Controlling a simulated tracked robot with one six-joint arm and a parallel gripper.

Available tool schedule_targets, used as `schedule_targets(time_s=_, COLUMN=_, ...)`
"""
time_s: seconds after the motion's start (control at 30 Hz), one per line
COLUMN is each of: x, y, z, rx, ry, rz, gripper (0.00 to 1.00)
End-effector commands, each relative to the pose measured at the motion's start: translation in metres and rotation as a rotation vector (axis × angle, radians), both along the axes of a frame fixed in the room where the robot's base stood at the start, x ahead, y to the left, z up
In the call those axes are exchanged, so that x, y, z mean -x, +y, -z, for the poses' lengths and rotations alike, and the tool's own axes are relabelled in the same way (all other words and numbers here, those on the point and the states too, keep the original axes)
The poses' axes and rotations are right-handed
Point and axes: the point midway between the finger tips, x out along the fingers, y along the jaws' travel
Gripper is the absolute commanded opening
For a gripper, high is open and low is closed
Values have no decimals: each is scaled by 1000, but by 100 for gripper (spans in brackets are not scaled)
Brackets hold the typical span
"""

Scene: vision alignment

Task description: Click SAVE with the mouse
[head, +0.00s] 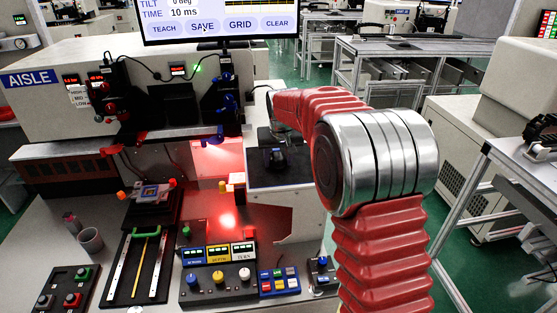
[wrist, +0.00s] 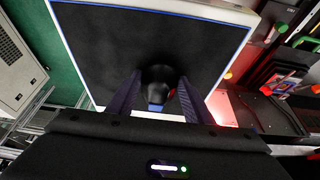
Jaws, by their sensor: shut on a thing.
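The monitor (head: 218,12) at the top of the head view shows the buttons TEACH, SAVE (head: 202,26), GRID and CLEAR. A small pointer appears to lie on SAVE. The dark mouse (head: 275,158) sits on a black pad (head: 300,172) on a pale stand right of the bench; it also shows in the wrist view (wrist: 158,78) with a blue part towards me. My gripper (wrist: 158,92) is shut on the mouse, one finger on each side. In the head view my gripper is small and dark, and its contact with the mouse is hard to make out.
The bench left of the pad holds a control panel with knobs (head: 218,277), a blue keypad (head: 279,281), a rail fixture (head: 140,262) and a grey cup (head: 90,239). A machine with a red-lit bay stands behind. The pad around the mouse is clear.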

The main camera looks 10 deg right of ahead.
Motion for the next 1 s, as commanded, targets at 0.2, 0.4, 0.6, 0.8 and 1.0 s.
schedule_targets(time_s=0.2, x=0, y=0, z=0, rx=0, ry=0, rz=0, gripper=57)
schedule_targets(time_s=0.4, x=0, y=0, z=0, rx=0, ry=0, rz=0, gripper=68)
schedule_targets(time_s=0.6, x=0, y=0, z=0, rx=0, ry=0, rz=0, gripper=68)
schedule_targets(time_s=0.8, x=4, y=0, z=-10, rx=0, ry=-1, rz=0, gripper=68)
schedule_targets(time_s=1.0, x=14, y=0, z=-36, rx=0, ry=-2, rz=0, gripper=68)
